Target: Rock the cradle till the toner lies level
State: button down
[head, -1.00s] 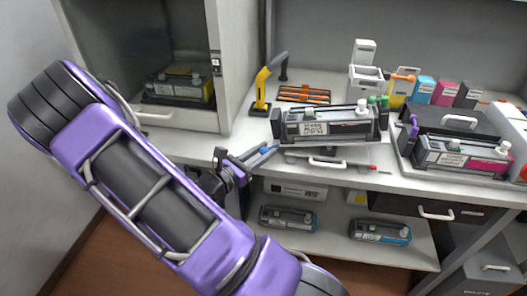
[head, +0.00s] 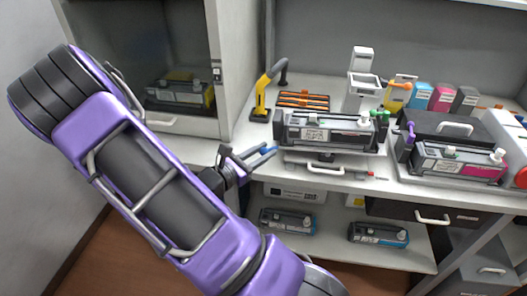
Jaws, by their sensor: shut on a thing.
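The cradle (head: 283,141) stands on the bench in the head view with a dark grey toner cartridge (head: 345,136) lying in it. The cartridge has a white label and a white knob near its right end. The cradle tilts, its right end lower than its left. My gripper (head: 270,152), with blue-tipped fingers, is at the cradle's front left and is shut on it. The exact contact is too small to see clearly. The toner inside the cartridge is not visible.
A yellow-handled tool (head: 263,98) and an orange rack (head: 302,101) stand behind. A case with a magenta-marked cartridge (head: 460,163) is at right. Blue-marked cartridges (head: 378,235) lie on the lower shelf. A yellow-marked cartridge (head: 178,96) sits in the cabinet at left.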

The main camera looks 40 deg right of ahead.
jog(key=shift+r+m, duration=0.3)
jog(key=shift+r, duration=0.35)
jog(key=c, duration=0.6)
grip_release()
jog(key=a, duration=0.5)
jog(key=s+a+r, duration=0.1)
jog(key=a, duration=0.5)
jog(key=s+a+p, duration=0.1)
jog(key=a, duration=0.5)
jog(key=shift+s+r, duration=0.25)
jog(key=shift+r, duration=0.15)
